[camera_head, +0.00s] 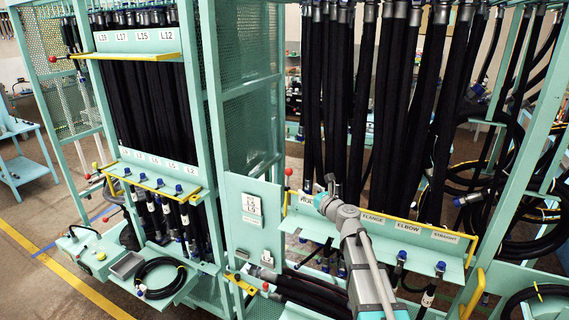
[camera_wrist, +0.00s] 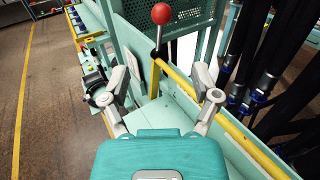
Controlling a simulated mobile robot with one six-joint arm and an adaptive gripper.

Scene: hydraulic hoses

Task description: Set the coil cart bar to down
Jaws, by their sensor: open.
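A yellow bar (camera_head: 395,216) runs along the front of the labelled hose shelf on the right. A red ball knob (camera_head: 288,172) stands upright on a dark stem at its left end. In the wrist view the knob (camera_wrist: 161,13) is ahead of my fingers, and the yellow bar (camera_wrist: 246,141) slants to the lower right, passing behind my right finger. My gripper (camera_head: 328,188) is near the bar's left end in the head view. In the wrist view my gripper (camera_wrist: 163,82) is open, with nothing clearly held. I cannot tell whether finger and bar touch.
Black hoses (camera_head: 380,110) hang close behind the bar. A teal panel (camera_head: 252,215) stands left of the knob. Another rack with a yellow bar (camera_head: 130,57) is at the left, with a shelf (camera_head: 150,268) holding a coiled hose below. Open floor (camera_head: 40,285) lies at the far left.

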